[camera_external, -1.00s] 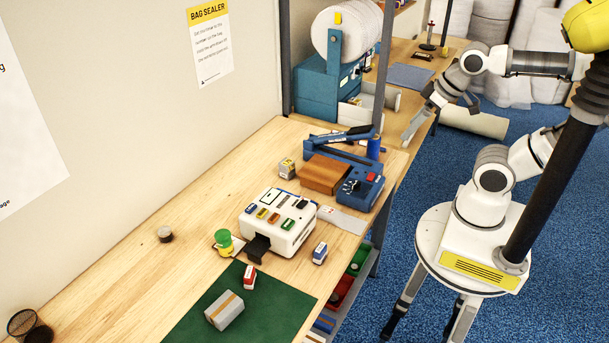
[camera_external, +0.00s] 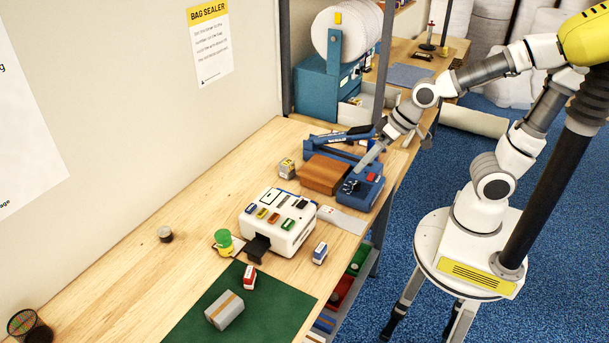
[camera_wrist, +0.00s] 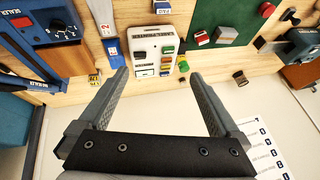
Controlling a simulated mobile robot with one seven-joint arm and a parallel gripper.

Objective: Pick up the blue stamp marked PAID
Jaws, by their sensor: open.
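A small blue-and-white stamp (camera_external: 320,252) stands on the workbench just right of the white machine with coloured labels (camera_external: 270,226). Its lettering is too small to read. It appears to be the blue-topped block (camera_wrist: 162,7) at the top edge of the wrist view, partly cut off. My gripper (camera_external: 359,168) is over the blue bag sealer in the external view, well apart from the stamp. In the wrist view its two fingers (camera_wrist: 158,76) are spread wide with nothing between them.
The blue sealer (camera_external: 372,191) with a brown block is beneath my gripper. A red-and-white stamp (camera_external: 249,277) and a grey box (camera_external: 225,310) are on the green mat (camera_external: 280,300). The bench's left part is mostly clear.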

